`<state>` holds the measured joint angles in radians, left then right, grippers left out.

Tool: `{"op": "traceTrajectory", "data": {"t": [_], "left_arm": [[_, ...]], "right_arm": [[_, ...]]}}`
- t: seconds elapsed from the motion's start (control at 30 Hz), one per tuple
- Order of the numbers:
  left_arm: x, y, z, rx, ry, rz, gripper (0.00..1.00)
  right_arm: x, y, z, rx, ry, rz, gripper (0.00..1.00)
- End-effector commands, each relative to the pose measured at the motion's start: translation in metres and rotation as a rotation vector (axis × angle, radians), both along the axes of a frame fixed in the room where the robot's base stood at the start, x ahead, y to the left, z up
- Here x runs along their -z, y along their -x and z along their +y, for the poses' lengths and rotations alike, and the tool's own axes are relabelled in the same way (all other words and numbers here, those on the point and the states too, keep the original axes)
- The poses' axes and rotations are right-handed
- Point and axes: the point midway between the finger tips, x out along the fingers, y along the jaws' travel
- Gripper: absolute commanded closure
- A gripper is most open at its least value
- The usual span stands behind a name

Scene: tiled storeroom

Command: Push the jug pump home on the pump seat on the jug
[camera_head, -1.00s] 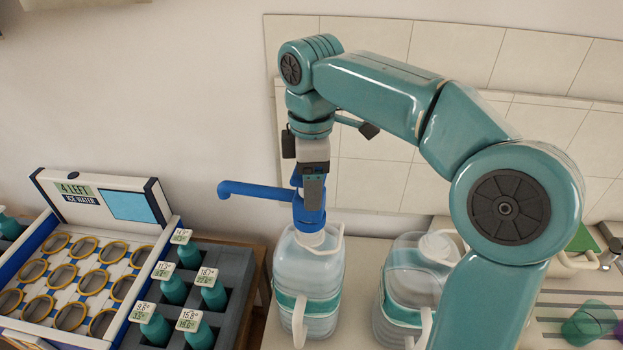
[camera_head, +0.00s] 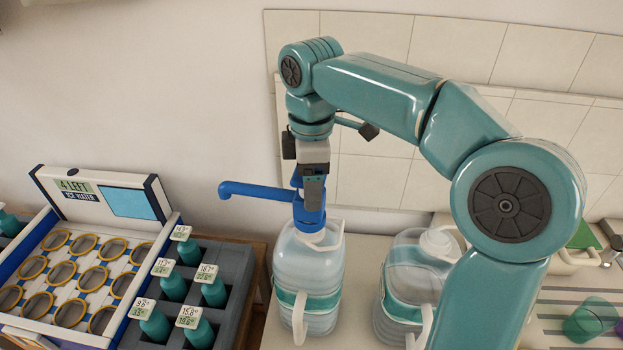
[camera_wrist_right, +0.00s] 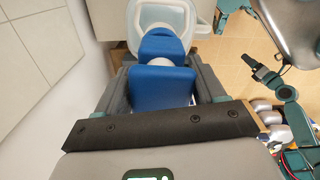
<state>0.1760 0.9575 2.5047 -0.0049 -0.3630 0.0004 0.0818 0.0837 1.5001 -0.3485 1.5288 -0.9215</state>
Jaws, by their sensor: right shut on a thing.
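The blue jug pump (camera_head: 308,212) stands upright on the neck of the left water jug (camera_head: 308,270), its spout pointing left. A little of the pale neck shows under its base. Whether the pump is fully seated I cannot tell; the pump seat is mostly hidden. My right gripper (camera_head: 312,190) is shut on the pump from above. In the right wrist view the pump (camera_wrist_right: 163,85) sits between the jaws, with the jug (camera_wrist_right: 145,15) below. A dark, teal-linked tool at that view's right (camera_wrist_right: 268,72) may be my left gripper; its jaws are unclear.
A second jug (camera_head: 405,275) stands to the right, partly behind my arm. A grey rack (camera_head: 240,265) of teal bottles and a tray with several ringed holes (camera_head: 90,265) are at left.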

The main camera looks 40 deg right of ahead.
Motion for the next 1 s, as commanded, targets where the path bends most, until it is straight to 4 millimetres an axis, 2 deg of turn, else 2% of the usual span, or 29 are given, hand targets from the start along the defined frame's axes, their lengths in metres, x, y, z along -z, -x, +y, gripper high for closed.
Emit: {"op": "traceTrajectory", "data": {"t": [0.9, 0.93, 1.0], "left_arm": [[0.017, 0.000, 0.000, 0.000, 0.000, 0.000, 0.17], [0.016, 0.000, 0.000, 0.000, 0.000, 0.000, 0.17], [0.016, 0.000, 0.000, 0.000, 0.000, 0.000, 0.17]], "right_arm": [[0.024, 0.000, 0.000, 0.001, 0.000, -0.001, 0.78], [0.023, 0.000, 0.000, 0.001, 0.000, -0.001, 0.24], [0.023, 0.000, 0.000, 0.001, 0.000, -0.001, 0.02]]}}
